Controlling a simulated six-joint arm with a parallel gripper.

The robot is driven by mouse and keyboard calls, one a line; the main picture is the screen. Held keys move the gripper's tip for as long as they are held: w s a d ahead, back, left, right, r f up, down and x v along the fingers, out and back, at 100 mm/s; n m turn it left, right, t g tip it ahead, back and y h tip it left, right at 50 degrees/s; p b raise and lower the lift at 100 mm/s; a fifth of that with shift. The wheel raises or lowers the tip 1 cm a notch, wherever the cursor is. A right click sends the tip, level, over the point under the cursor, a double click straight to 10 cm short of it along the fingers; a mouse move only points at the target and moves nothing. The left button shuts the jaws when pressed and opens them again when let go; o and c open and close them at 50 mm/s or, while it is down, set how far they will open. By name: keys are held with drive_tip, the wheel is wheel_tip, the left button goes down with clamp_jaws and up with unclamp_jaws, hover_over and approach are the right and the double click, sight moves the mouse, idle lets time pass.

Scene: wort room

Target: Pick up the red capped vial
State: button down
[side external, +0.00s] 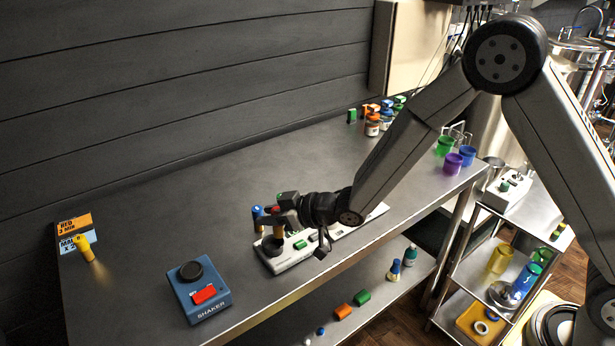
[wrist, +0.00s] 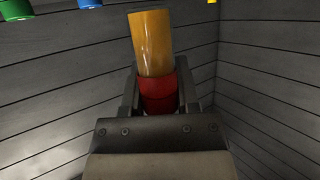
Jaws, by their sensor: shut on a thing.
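The red capped vial has an amber body. In the wrist view its red cap (wrist: 158,92) sits between the two fingers of my gripper (wrist: 157,90), with the amber body (wrist: 151,45) extending beyond them. In the side view my gripper (side external: 281,217) is above the white device on the bench, and the vial's amber body (side external: 278,232) shows below the red cap. A blue capped vial (side external: 258,216) is close on the left. I cannot tell whether the held vial's bottom touches the device.
The white device (side external: 283,264) lies under my gripper. A blue shaker (side external: 206,307) stands to its left, and a yellow vial (side external: 84,247) is farther left by two labels. Several bottles (side external: 372,124) stand at the back, and purple (side external: 453,163) and green cups (side external: 444,146) at right.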

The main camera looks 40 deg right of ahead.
drive_tip(key=s+r, duration=0.2)
drive_tip(key=r, duration=0.1)
drive_tip(key=shift+s+d+r, duration=0.2)
drive_tip(key=shift+s+d, duration=0.1)
drive_tip(key=shift+d, duration=0.1)
drive_tip(key=s+d+r, duration=0.2)
drive_tip(key=s+r, duration=0.2)
drive_tip(key=s, duration=0.4)
drive_tip(key=shift+s+d, duration=0.3)
drive_tip(key=shift+s, duration=0.1)
drive_tip(key=w+d+f+m+t+h, duration=0.1)
drive_tip(key=w+d+f+m+h, duration=0.2)
drive_tip(key=d, duration=0.5)
drive_tip(key=d+f+m+t+h, duration=0.1)
drive_tip(key=d+m+h, duration=0.3)
drive_tip(key=d, duration=0.4)
drive_tip(key=s+a+r+n+g+y, duration=0.1)
drive_tip(key=a+r+n+y, duration=0.1)
drive_tip(key=a, duration=0.6)
drive_tip(key=s+a+r+n+g+y, duration=0.1)
drive_tip(key=s+a+r+n+y, duration=0.1)
drive_tip(key=a+n+y, duration=0.3)
drive_tip(key=a, duration=0.3)
drive_tip(key=shift+w, duration=0.1)
